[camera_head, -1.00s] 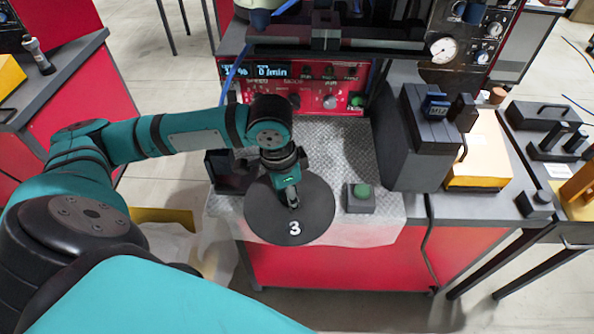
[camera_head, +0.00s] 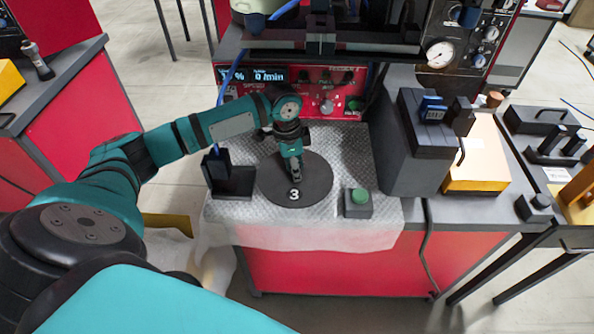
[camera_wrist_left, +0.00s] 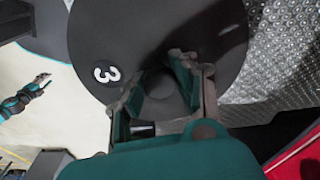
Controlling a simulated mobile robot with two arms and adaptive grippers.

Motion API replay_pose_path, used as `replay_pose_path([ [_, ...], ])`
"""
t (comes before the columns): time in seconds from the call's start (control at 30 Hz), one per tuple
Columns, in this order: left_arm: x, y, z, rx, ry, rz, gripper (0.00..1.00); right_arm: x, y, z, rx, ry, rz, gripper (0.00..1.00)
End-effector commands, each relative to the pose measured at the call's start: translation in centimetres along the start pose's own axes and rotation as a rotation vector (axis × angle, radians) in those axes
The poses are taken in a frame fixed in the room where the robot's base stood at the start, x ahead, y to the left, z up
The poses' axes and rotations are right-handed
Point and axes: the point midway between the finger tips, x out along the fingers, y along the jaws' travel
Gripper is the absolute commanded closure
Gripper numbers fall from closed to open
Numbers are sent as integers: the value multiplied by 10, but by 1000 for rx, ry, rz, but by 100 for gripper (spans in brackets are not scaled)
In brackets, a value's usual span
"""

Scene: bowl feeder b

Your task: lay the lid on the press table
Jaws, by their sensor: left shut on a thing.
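The lid (camera_head: 318,190) is a dark round disc marked with a white 3. In the head view it is over the silver textured top of the press table (camera_head: 345,150). I cannot tell whether it touches the surface or hangs just above it. My left gripper (camera_head: 296,178) points down at the lid's middle and is shut on its knob. In the left wrist view the fingers (camera_wrist_left: 165,90) close around the knob, with the lid (camera_wrist_left: 110,40) spread out beyond them. The knob is mostly hidden by the fingers. My right gripper is not in view.
A black bracket (camera_head: 232,180) stands just left of the lid. A green button box (camera_head: 358,200) stands close to its right. A tall grey unit (camera_head: 415,140) bounds the table's right side, and the red control panel (camera_head: 300,88) stands behind.

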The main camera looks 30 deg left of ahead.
Motion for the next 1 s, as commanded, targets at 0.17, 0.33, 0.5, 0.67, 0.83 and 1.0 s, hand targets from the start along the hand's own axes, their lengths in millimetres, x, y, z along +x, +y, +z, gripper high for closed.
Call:
replay_pose_path([
  [0.17,1,-11,-6,0,2,-1,100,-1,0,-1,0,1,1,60],
  [0.33,20,-13,-4,0,-3,2,100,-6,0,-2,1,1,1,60],
  [0.5,37,-13,-2,1,-1,-1,100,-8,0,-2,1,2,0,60],
  [0.67,37,-13,-2,1,0,-2,100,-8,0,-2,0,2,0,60],
  [0.83,40,-13,-2,1,-1,-1,69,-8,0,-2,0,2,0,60],
  [1.0,39,-13,-2,1,-1,-1,49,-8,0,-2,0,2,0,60],
])
